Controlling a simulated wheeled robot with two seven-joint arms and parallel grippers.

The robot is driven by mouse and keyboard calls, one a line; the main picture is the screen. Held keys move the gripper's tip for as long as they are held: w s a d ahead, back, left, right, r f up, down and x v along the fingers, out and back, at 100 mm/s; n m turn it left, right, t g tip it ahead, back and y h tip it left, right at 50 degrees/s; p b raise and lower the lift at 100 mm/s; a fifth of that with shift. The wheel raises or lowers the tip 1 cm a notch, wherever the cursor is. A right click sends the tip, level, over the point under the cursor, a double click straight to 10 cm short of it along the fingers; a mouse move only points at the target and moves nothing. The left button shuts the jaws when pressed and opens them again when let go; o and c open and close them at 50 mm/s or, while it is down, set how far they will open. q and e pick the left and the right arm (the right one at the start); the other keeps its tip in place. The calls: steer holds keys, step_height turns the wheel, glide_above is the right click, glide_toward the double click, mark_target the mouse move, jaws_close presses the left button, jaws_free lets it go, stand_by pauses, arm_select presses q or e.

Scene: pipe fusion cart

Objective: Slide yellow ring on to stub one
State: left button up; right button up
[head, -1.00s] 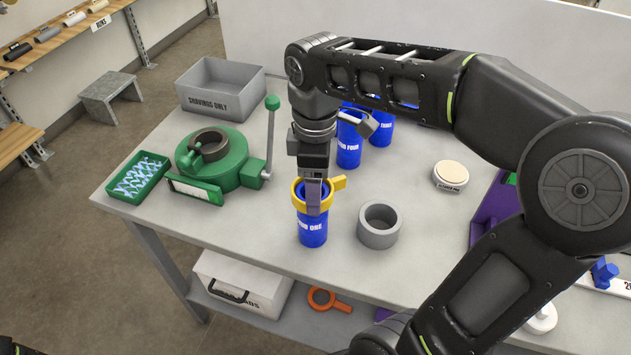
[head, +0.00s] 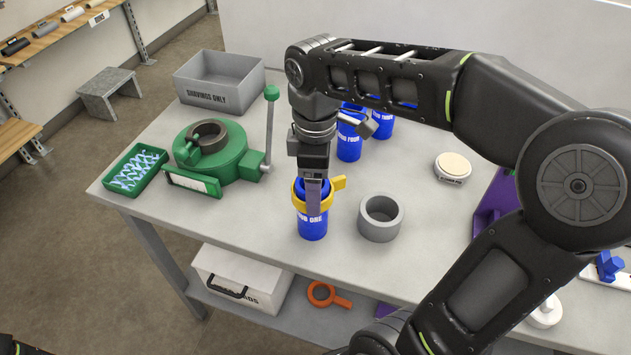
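Stub one (head: 313,228), a blue upright cylinder with white lettering, stands on the grey table. The yellow ring (head: 327,203), with a tab pointing right, sits around the upper part of stub one, above the lettering. My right gripper (head: 313,203) points straight down over stub one, its fingers at the ring's front side and overlapping it in the view. It looks shut on the ring's band, though the fingertips partly hide the contact. My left gripper is out of view.
A grey hollow collar (head: 380,217) stands right of stub one. Stub four (head: 349,142) and another blue stub (head: 383,124) stand behind. A green clamp (head: 215,158), green tray (head: 135,170) and grey shavings bin (head: 220,85) are at left. An orange ring (head: 325,295) lies on the lower shelf.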

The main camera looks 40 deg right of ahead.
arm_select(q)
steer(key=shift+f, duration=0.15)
arm_select(e)
steer(key=shift+f, duration=0.2)
steer(key=o, duration=1.4)
steer(key=shift+r, duration=0.3)
step_height(320, 180, up, 6)
steer(key=shift+r+p, duration=0.15)
steer(key=shift+p, duration=0.75)
steer(key=shift+r+p, duration=0.5)
steer(key=shift+r, duration=0.05)
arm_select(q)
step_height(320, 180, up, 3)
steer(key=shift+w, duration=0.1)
